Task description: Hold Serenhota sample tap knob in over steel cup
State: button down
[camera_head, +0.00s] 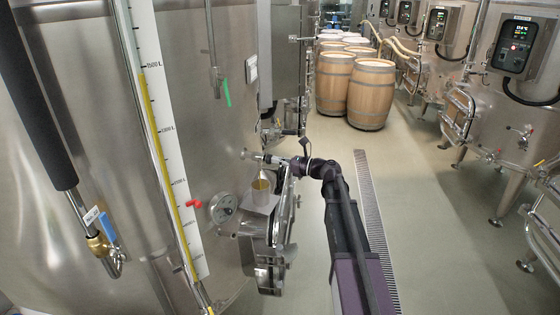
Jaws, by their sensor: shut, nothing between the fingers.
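The sample tap (256,157) sticks out of the big steel vat's wall on the left, above the small hatch. My gripper (282,162) is shut and empty, with its tips at the tap's outer end; they seem to touch the knob, which is mostly hidden by the fingers. The steel cup (261,192) stands upright below the tap on a small ledge, and a yellow tone shows inside it. No stream from the tap can be made out. No name on the tap is legible.
A round dial gauge (223,208) and a red handle (195,202) sit left of the cup. The level scale (165,140) runs down the vat. Wooden barrels (371,92) stand at the back. A floor drain (375,225) runs right of my arm; the aisle beyond is clear.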

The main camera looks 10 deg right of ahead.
jog(key=shift+a, duration=0.15)
jog(key=v, duration=1.4)
dwell(0.4)
jog(key=s+a+f+n+g+h+b, duration=0.35)
jog(key=s+a+f+n, duration=0.2)
jog(key=f, duration=0.45)
jog(key=s+a+f+n+g+h+b, duration=0.2)
jog(key=s+a+f+n+g+b, duration=0.25)
jog(key=f, duration=0.45)
jog(key=s+f+n+g+h+b, duration=0.1)
jog(key=s+f+n+h+b, duration=0.5)
jog(key=s+f+n+h, duration=0.3)
jog(key=s+f+n, duration=0.4)
jog(key=f+n, duration=0.1)
jog(key=shift+s+g+h, duration=0.2)
jog(key=shift+g+h, duration=0.1)
jog(key=shift+h, duration=0.05)
